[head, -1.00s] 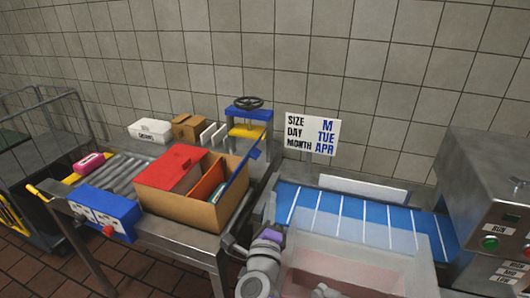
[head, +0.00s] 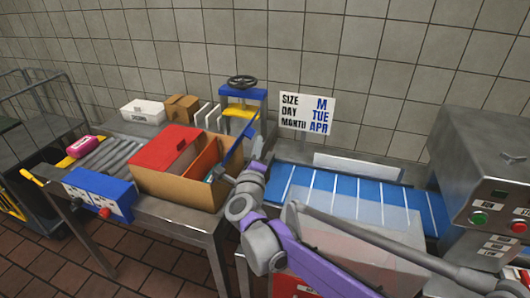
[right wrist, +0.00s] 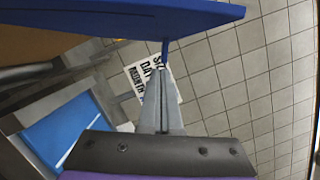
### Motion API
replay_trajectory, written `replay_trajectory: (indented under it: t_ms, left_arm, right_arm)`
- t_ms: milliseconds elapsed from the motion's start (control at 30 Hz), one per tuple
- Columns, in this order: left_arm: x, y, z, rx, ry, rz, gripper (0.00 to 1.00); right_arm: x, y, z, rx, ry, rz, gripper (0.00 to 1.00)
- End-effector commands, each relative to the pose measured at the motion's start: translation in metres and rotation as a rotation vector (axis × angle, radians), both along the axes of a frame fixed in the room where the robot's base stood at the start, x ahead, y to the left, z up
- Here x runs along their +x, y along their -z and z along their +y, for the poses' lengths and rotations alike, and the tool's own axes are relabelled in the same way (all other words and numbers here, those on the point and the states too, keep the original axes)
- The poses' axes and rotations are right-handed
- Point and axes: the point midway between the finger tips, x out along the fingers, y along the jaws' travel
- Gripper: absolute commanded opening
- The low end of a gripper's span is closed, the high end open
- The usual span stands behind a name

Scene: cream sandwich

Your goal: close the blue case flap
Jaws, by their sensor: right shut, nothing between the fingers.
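The case is an open cardboard box (head: 178,187) on the metal table. Its red flap (head: 165,148) lies over the left part. Its blue flap (head: 237,152) stands raised along the right side, and the right part is open. In the right wrist view the blue flap (right wrist: 120,20) spans the top, with a small tab hanging from its edge. My right gripper (right wrist: 161,72) is shut and empty, its tips just below that tab; contact cannot be told. In the head view my right gripper (head: 257,152) is beside the blue flap, on its outer right side. My left gripper is not in view.
A blue conveyor (head: 345,195) with white lines and a clear-sided bin lie right of the case. A size and day sign (head: 307,113) stands behind. A blue press with a handwheel (head: 242,95) is behind the case. A blue control box (head: 98,190) is at left.

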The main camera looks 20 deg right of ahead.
Motion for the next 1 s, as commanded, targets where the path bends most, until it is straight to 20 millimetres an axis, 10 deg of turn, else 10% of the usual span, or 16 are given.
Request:
replay_trajectory:
  t_ms: [1000]
  left_arm:
    - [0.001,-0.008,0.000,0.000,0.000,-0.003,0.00]
  right_arm:
    - [0.007,-0.012,0.011,-0.085,0.000,0.059,0.00]
